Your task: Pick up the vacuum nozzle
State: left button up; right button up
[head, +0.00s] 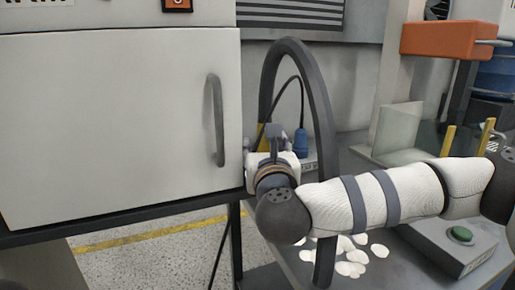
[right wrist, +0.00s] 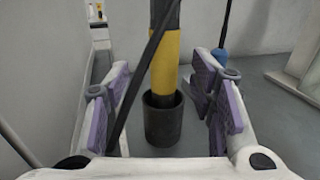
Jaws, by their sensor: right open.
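The vacuum nozzle is a dark tube with a yellow band (right wrist: 166,62). It stands upright in a dark round holder (right wrist: 163,124) in the right wrist view. In the head view, a bit of its yellow band (head: 261,137) shows behind my right gripper (head: 275,132), below one end of the arched grey hose (head: 318,95). In the right wrist view my right gripper (right wrist: 160,78) is open, with purple finger pads on both sides of the nozzle and gaps visible. A thin dark cable crosses in front of the nozzle. My left gripper is out of view.
A white cabinet (head: 115,120) with a handle stands close to the left of my right gripper. A blue connector (head: 300,143) on a cable is beside the hose. Pale shells (head: 350,262) lie on the grey table under my right arm. An orange box (head: 452,40) is at upper right.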

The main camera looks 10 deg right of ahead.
jog(key=w, duration=0.3)
jog(key=w+d, duration=0.1)
jog(key=w, duration=0.1)
jog(key=shift+w+d+r, duration=0.15)
jog(key=shift+w, duration=0.25)
grip_shut()
jog(key=shift+r, duration=0.1)
